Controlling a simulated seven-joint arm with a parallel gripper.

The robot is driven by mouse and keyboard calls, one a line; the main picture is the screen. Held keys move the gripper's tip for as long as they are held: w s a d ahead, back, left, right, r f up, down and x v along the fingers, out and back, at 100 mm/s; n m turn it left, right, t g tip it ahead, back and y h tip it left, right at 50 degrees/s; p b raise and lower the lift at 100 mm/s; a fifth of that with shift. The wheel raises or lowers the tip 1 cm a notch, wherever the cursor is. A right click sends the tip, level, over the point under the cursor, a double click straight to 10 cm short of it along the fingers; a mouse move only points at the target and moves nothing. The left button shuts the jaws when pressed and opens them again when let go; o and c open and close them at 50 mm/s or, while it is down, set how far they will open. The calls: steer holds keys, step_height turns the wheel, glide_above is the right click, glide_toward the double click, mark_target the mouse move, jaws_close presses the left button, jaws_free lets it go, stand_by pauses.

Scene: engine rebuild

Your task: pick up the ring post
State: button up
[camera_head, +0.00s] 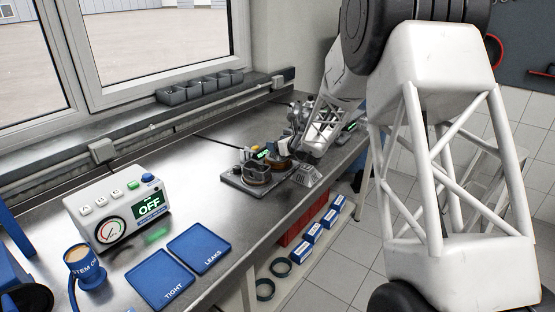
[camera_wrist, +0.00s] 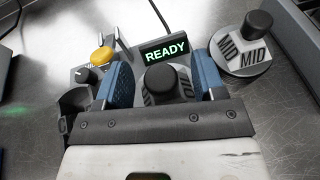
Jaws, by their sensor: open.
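My gripper (camera_wrist: 163,70) is open, with one blue-padded finger on each side of a short dark-capped post (camera_wrist: 161,84). The post carries a dark-lettered label around its lower part, too hidden to read. It stands upright in front of a small display (camera_wrist: 166,50) reading READY. I cannot tell whether the pads touch it. A similar dark-capped post (camera_wrist: 258,24) on a round metal base marked MID stands to the right, outside the fingers. No legible label says ring post. In the head view the gripper end is small and hard to make out among the bench fixtures.
A yellow button (camera_wrist: 101,56) and a dark knob (camera_wrist: 86,75) sit left of the fingers. On the bench are a tester box (camera_head: 118,212) reading OFF, blue TIGHT (camera_head: 160,279) and LEAKS (camera_head: 199,249) mats, and a metal fixture plate (camera_head: 240,181). Bare bench lies between.

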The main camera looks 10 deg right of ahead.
steer(key=shift+x, duration=1.05)
jaws_close()
